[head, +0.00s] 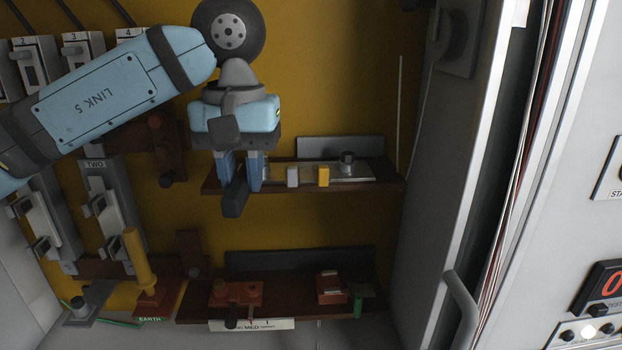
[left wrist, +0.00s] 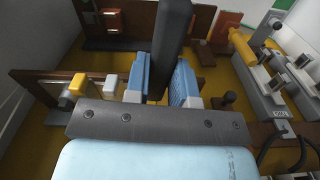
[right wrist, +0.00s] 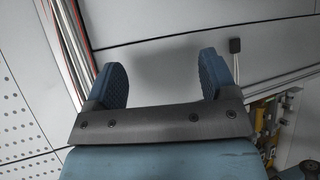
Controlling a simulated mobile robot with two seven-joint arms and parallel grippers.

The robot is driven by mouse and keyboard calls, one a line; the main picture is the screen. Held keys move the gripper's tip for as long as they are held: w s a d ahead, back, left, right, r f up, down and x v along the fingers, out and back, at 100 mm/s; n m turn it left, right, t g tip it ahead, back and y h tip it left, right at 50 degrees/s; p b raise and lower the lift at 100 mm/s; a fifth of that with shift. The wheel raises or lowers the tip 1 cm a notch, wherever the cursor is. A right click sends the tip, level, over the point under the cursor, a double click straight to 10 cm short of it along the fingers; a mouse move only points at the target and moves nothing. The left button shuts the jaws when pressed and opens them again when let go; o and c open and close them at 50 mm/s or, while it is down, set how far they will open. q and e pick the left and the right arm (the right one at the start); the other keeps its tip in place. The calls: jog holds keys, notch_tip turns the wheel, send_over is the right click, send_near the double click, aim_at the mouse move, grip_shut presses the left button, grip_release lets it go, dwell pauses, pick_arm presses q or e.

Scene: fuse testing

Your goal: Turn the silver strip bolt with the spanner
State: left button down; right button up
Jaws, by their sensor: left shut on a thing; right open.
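My left gripper (head: 241,180) is shut on a dark grey bar-shaped tool, seemingly the spanner (head: 234,198), in front of the upper shelf's left part. In the left wrist view the spanner (left wrist: 171,45) stands between the two blue fingers; its jaw end cannot be made out. The silver strip (head: 352,171) lies on the upper shelf, with a dark bolt (head: 347,158) standing near its right end. The bolt is to the right of my left gripper and apart from the spanner. My right gripper (right wrist: 162,80) is open and empty, facing a grey panel.
A white block (head: 292,177) and a yellow block (head: 323,176) sit between my left gripper and the bolt. Below, a lower shelf (head: 290,305) carries red fuse parts. Fuse holders line the left side. A grey cabinet wall closes off the right.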

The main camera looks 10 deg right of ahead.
pick_arm(q)
jog(key=shift+d+n, duration=0.65)
jog(key=shift+n, duration=0.05)
jog(key=shift+r, duration=0.1)
jog(key=shift+r+p, duration=0.4)
jog(key=shift+r, duration=0.3)
